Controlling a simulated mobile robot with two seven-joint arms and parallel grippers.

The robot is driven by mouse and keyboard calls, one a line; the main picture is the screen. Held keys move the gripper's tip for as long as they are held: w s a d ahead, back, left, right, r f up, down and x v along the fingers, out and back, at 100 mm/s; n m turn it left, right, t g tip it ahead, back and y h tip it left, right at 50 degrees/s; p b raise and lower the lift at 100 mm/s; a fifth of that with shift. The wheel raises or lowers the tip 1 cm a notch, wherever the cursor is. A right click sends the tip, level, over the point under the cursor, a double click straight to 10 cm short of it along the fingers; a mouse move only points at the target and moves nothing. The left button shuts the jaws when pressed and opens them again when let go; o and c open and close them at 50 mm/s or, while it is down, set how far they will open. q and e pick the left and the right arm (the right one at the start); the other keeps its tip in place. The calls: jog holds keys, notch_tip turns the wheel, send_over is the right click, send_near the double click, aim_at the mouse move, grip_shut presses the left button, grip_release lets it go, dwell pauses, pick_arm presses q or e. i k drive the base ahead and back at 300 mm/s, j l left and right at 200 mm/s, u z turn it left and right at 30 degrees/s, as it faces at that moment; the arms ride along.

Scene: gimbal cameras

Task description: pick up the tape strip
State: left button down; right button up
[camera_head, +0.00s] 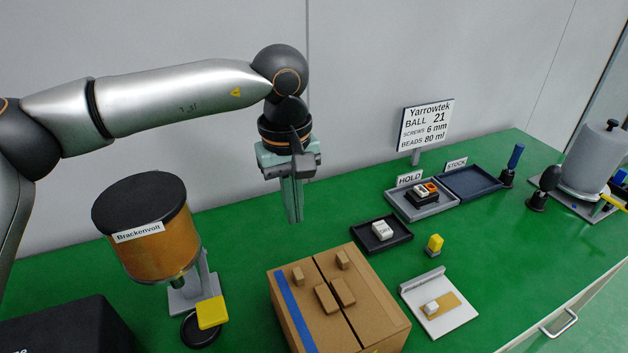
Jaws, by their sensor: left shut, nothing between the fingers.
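A flat blue strip (295,313), which looks like the tape strip, lies along the left side of the top of a cardboard box (376,304). My left gripper (294,220) hangs from the arm with its fingers pointing down. It is shut and empty, above and behind the box, apart from the strip. My right gripper is not in view.
Several small brown blocks (342,291) sit on the box top. A Brackenvolt dispenser (150,240) stands left, with a yellow piece (212,312) below it. A small black tray (382,247), a grey HOLD tray (450,204) and a white board (465,318) are right.

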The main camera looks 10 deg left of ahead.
aim_at(434, 309)
jog(key=k, duration=1)
